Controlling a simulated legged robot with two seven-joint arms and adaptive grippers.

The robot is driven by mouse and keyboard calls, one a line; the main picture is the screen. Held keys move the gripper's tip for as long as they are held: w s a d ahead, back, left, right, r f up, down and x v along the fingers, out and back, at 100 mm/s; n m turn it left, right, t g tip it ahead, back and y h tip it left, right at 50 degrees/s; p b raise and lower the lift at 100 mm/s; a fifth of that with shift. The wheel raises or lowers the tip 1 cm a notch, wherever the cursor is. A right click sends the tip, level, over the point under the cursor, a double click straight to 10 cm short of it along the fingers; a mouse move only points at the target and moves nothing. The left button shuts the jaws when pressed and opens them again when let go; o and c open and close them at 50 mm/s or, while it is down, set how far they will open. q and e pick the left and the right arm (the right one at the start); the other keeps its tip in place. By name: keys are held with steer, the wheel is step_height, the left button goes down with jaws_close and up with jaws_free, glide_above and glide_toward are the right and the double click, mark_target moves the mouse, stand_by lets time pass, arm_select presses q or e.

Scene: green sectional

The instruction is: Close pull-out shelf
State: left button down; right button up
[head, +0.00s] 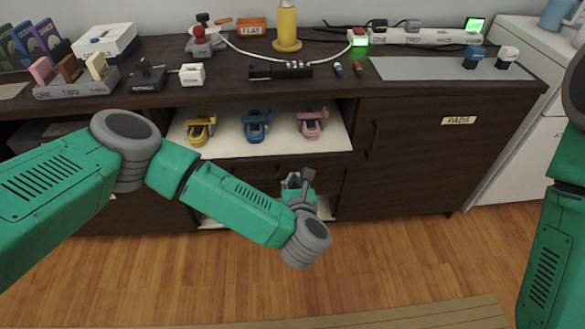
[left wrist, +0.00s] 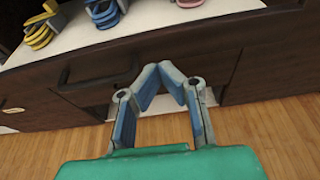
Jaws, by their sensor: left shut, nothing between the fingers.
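The pull-out shelf (head: 233,146) is a white board with a dark front edge, sticking out from the dark cabinet under the countertop. A yellow clamp-like item (head: 201,128), a blue one (head: 256,126) and a pink one (head: 312,122) stand on it. In the left wrist view the white shelf (left wrist: 148,23) runs across the top, above a dark front. My left gripper (head: 298,180) is in front of and below the shelf's front edge. Its blue-grey fingers (left wrist: 161,76) are shut and empty; contact with the furniture cannot be told. My right gripper is out of view.
The dark countertop (head: 420,93) holds several small devices, a power strip (head: 425,37) and a yellow bottle (head: 287,25). A cabinet door labelled PADS (head: 410,165) is right of the shelf. Open wooden floor (head: 390,260) lies in front. My right arm shows at the right edge.

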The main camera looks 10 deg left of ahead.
mark_target(292, 160)
arm_select(q)
steer(key=x, duration=0.3)
steer(key=b+x, duration=0.1)
steer(key=shift+w+r, duration=0.25)
steer(key=shift+r, duration=0.05)
steer(key=shift+w+a, duration=0.2)
steer(key=shift+w, duration=0.15)
steer(key=shift+w+a, duration=0.25)
steer(key=shift+a, duration=0.05)
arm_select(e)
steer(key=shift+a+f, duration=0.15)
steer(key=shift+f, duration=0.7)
arm_select(q)
steer(key=shift+d, duration=0.2)
